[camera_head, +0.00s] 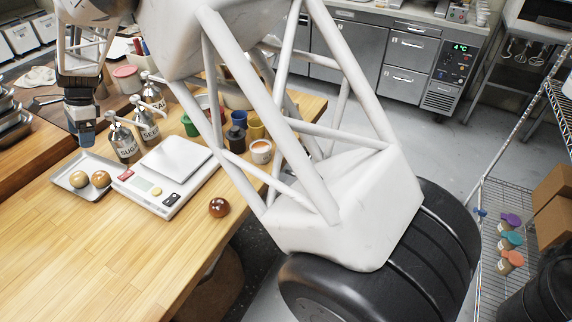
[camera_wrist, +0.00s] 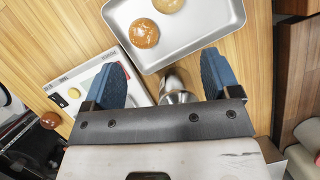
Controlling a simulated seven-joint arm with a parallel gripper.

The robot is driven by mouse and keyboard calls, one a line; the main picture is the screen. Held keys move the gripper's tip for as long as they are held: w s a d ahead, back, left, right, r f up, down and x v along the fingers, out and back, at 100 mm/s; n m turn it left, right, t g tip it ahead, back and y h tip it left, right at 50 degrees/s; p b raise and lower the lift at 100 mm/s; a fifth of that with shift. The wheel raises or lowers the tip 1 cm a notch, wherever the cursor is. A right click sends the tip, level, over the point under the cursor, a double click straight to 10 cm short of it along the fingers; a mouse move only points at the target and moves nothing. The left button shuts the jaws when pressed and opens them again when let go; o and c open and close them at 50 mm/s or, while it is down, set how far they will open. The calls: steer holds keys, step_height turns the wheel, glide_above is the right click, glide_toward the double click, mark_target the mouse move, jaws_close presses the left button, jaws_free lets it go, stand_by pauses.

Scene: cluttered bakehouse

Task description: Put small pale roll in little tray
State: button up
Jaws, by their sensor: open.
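The small pale roll (camera_head: 155,190) appears to be the pale yellow round piece on the front panel of the white scale (camera_head: 190,178). The little metal tray (camera_head: 68,184) lies left of the scale and holds two golden rolls (camera_head: 101,178). The tray also shows at the top of the wrist view (camera_wrist: 200,48). My gripper (camera_head: 86,134) is above and behind the tray, blue fingers apart and empty. In the wrist view its fingers (camera_wrist: 160,78) are wide apart above a metal bottle.
A dark glossy bun (camera_head: 219,207) lies near the table's right edge. The front of the wooden table (camera_head: 80,260) is clear.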

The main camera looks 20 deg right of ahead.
steer(key=s+d+r+n+t+h, duration=0.15)
steer(key=s+d+r, duration=0.35)
steer(key=d, duration=0.6)
steer(key=s+d+r+n, duration=0.2)
steer(key=s+d+r, duration=0.2)
steer(key=d, duration=0.6)
steer(key=s+d+r+n+t, duration=0.15)
steer(key=s+d+r, duration=0.35)
steer(key=d, duration=0.6)
steer(key=s+d+f+n+h, duration=0.1)
steer(key=s+d+f+n, duration=0.1)
steer(key=s+d, duration=0.8)
steer(key=s+d+f+n+t+h, duration=0.1)
steer(key=s+d+n, duration=0.3)
steer(key=s+d, duration=0.7)
steer(key=s+f, duration=0.1)
steer(key=s, duration=0.5)
steer(key=shift+s+n+t+h, duration=0.3)
steer(key=shift+s+h, duration=0.05)
steer(key=shift+s, duration=0.05)
